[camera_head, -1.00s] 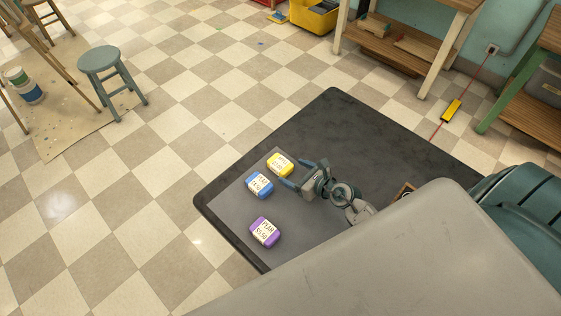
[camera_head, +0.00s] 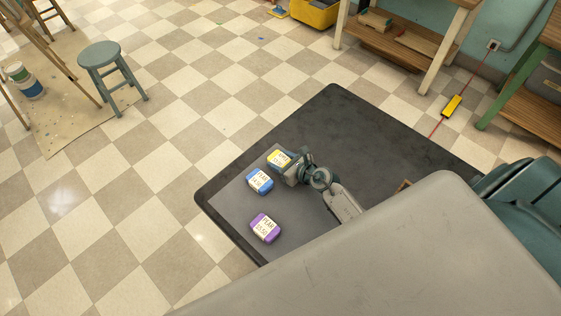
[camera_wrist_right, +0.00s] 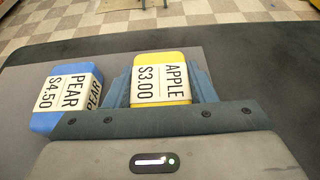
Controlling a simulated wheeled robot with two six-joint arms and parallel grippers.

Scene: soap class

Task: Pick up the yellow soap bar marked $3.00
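The yellow soap bar (camera_head: 279,157) has a white label. In the right wrist view the label on this bar (camera_wrist_right: 161,82) reads APPLE $3.00. My right gripper (camera_head: 289,163) is at the bar, with one finger along each side. In the right wrist view both fingers of the gripper (camera_wrist_right: 161,88) lie against the bar, with no clear gap. The gripper body hides the bar's near end. I cannot tell whether the bar is off the surface. My left gripper is out of view.
A blue soap bar (camera_head: 260,181), labelled PEAR $4.50 in the wrist view (camera_wrist_right: 68,97), lies close beside the left finger. A purple soap bar (camera_head: 265,228) lies farther off on the grey mat (camera_head: 231,204). The dark table (camera_head: 335,110) is clear behind the gripper.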

